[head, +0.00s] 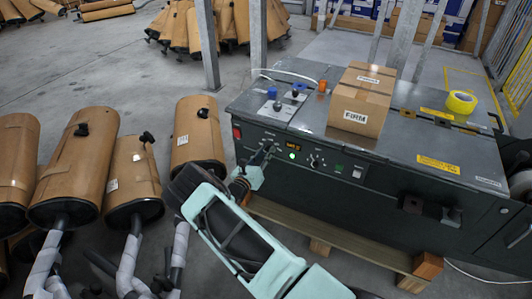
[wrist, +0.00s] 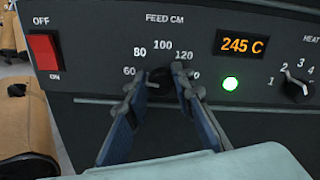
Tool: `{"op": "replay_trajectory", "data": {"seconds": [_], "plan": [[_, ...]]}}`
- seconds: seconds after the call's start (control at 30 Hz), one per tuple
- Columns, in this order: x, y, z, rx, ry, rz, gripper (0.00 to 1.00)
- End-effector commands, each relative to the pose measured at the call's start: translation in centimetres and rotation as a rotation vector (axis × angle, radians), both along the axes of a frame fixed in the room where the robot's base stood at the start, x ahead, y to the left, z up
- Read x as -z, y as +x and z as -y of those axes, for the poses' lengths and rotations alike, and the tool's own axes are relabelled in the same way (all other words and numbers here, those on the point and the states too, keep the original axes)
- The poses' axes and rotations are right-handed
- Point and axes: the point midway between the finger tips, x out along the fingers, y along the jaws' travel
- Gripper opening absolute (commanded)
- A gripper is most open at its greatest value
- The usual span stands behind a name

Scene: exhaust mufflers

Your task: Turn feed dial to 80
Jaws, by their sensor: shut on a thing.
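The feed dial (wrist: 160,76) is a dark knob under the label FEED CM in the wrist view, with 60, 80, 100 and 120 around it and a further number partly hidden on the right. My gripper (wrist: 160,88) has one finger on each side of the dial and is shut on it. The fingers and the shade hide most of the dial, so I cannot tell where its pointer stands. In the head view my gripper (head: 264,156) is at the left part of the machine's front panel.
The dark machine (head: 400,178) carries a FIRM box (head: 361,100) and yellow tape (head: 461,102). Beside the dial are a red switch (wrist: 44,52), a 245 C display (wrist: 241,44), a green light (wrist: 230,84) and a heat dial (wrist: 298,88). Wrapped mufflers (head: 75,165) stand at left.

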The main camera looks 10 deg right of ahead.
Motion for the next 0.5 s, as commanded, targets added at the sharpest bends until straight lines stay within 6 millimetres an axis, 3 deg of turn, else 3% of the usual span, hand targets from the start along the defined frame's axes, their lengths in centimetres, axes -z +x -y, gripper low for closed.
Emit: {"op": "replay_trajectory", "data": {"seconds": [0.5], "plan": [[0.04, -0.07, 0.03, -0.001, 0.246, 0.180, 0.00]]}}
